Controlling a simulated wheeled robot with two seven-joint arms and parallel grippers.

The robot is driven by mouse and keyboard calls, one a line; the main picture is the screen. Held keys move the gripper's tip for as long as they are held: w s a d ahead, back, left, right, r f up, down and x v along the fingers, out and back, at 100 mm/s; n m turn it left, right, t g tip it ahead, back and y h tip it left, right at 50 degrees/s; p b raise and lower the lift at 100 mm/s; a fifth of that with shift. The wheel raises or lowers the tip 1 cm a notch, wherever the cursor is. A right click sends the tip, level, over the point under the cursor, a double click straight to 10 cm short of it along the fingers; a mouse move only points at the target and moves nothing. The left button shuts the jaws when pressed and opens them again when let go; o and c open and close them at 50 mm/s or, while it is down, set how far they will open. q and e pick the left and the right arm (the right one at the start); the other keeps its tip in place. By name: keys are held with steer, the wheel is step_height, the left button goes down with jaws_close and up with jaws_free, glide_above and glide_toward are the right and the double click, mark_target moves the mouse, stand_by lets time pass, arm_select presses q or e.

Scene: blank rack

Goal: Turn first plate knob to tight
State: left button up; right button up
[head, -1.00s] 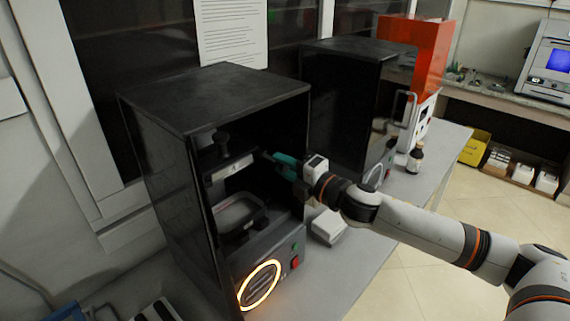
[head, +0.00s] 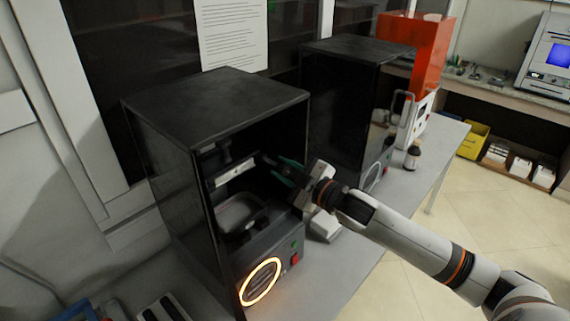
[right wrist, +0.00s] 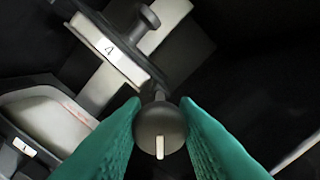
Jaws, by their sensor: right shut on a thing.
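A dark round knob (right wrist: 160,133) with a white line pointing toward the bottom of the picture is in the right wrist view. My right gripper (right wrist: 160,104) has its green fingers on either side of this knob, shut on it. In the head view the right gripper (head: 284,168) reaches into the open front of a black cabinet (head: 215,100), where the knob is too dark to make out well. A pale plate labelled 4 (right wrist: 110,48) lies beside the knob, with a second dark knob (right wrist: 148,18) above it. My left gripper is not in view.
A shallow tray (head: 240,213) sits lower inside the cabinet, above a panel with a glowing ring (head: 260,281). A second black cabinet (head: 340,100) and a small brown bottle (head: 412,157) stand to the right on the grey bench (head: 345,265).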

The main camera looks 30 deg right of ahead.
steer(key=m+p, duration=0.3)
steer(key=m, duration=0.2)
steer(key=shift+r+m, duration=0.1)
steer(key=shift+m, duration=0.2)
steer(key=shift+m+p, duration=0.85)
steer(key=shift+m, duration=1.05)
steer(key=o, duration=0.9)
steer(key=shift+o, duration=0.2)
steer(key=shift+s+d+f, duration=0.15)
steer(key=shift+s+f, duration=0.1)
steer(key=shift+s, duration=0.05)
steer(key=b+v, duration=0.4)
steer(key=v, duration=0.7)
